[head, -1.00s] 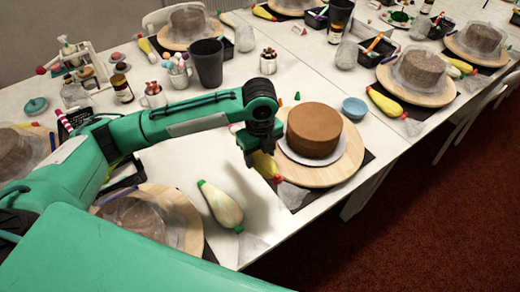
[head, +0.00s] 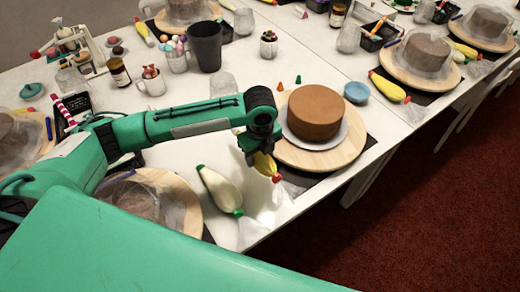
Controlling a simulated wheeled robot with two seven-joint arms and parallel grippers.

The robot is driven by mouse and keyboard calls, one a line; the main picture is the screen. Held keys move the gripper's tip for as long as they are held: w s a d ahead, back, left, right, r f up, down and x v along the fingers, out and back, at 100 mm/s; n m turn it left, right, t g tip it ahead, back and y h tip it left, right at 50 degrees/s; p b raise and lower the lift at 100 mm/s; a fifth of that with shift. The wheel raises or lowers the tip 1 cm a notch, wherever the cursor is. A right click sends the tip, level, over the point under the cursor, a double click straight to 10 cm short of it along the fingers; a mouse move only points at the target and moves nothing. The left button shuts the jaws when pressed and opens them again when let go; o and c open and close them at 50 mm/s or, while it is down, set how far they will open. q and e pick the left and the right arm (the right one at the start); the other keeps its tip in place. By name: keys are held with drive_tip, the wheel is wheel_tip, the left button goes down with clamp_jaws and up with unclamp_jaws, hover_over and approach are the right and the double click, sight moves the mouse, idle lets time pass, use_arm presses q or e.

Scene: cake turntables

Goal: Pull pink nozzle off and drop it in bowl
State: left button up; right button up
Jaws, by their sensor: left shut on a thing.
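My left gripper (head: 259,148) is shut on a yellow piping bag (head: 264,165), near the front left of the cake board. The bag hangs tilted below the fingers. Its red-pink end (head: 277,178) points down and to the right; I cannot tell whether this is the pink nozzle. The fingers partly hide the bag's upper part. A small blue bowl (head: 356,92) stands right of the brown cake (head: 315,112), apart from the gripper. My right gripper is not in view.
The cake stands on a round wooden board (head: 345,150). Small orange (head: 280,85) and green (head: 298,80) cones stand behind it. A cream bag with green ends (head: 219,189) lies left of my gripper. Cups and a dark tumbler (head: 206,46) stand farther back.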

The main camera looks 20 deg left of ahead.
use_arm(q)
drive_tip(key=b, duration=0.3)
hover_over(260, 178)
drive_tip(key=shift+f, duration=4.35)
drive_tip(key=o, duration=0.5)
drive_tip(key=shift+f+p, duration=0.3)
drive_tip(key=shift+f, duration=0.35)
